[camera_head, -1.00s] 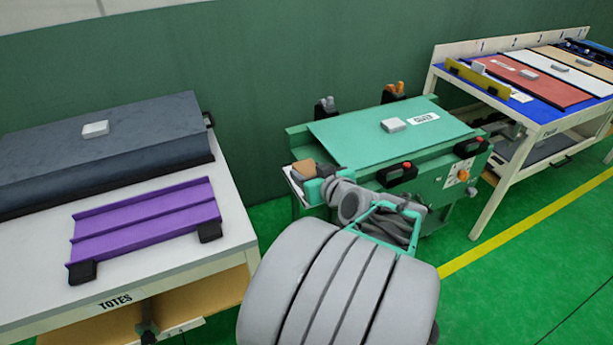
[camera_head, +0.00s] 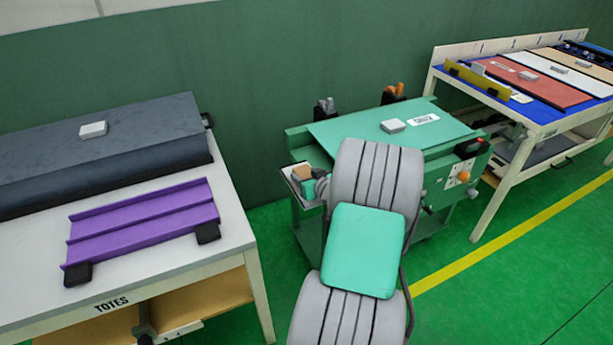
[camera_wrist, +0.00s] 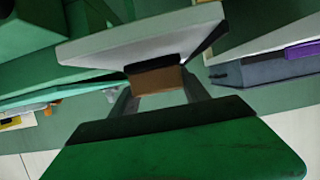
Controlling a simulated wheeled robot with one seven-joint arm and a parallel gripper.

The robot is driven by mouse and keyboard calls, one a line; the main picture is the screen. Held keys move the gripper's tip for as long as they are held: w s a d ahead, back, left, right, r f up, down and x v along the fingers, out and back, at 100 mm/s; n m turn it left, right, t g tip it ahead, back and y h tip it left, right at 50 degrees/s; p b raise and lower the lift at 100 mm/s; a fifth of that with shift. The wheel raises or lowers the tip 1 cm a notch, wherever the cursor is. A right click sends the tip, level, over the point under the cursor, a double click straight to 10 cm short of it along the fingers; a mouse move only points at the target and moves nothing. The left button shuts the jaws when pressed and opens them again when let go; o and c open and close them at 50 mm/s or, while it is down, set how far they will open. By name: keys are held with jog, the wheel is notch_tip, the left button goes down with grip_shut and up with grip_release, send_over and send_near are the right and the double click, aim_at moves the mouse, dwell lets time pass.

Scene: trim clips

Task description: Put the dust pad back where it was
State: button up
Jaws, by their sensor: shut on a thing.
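The dust pad, a small tan block (camera_head: 302,172), shows at the left end of the green bench, at the small pale side tray (camera_head: 285,173). My gripper (camera_wrist: 156,84) is shut on the tan block, which also shows between the fingers in the wrist view (camera_wrist: 154,80). In the head view only a bit of my gripper (camera_head: 309,189) shows beside the block; my arm hides the rest. I cannot tell whether the block touches the tray.
The green bench (camera_head: 345,135) carries a grey block (camera_head: 393,126) and a white label. A white table (camera_head: 235,225) at left holds a dark roll and a purple ribbed panel (camera_head: 145,225). A blue-topped table (camera_head: 540,108) stands at right. Green floor is open at front right.

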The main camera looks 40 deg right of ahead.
jog(key=o, duration=1.4)
jog(key=shift+c, duration=0.2)
jog(key=shift+r, duration=0.1)
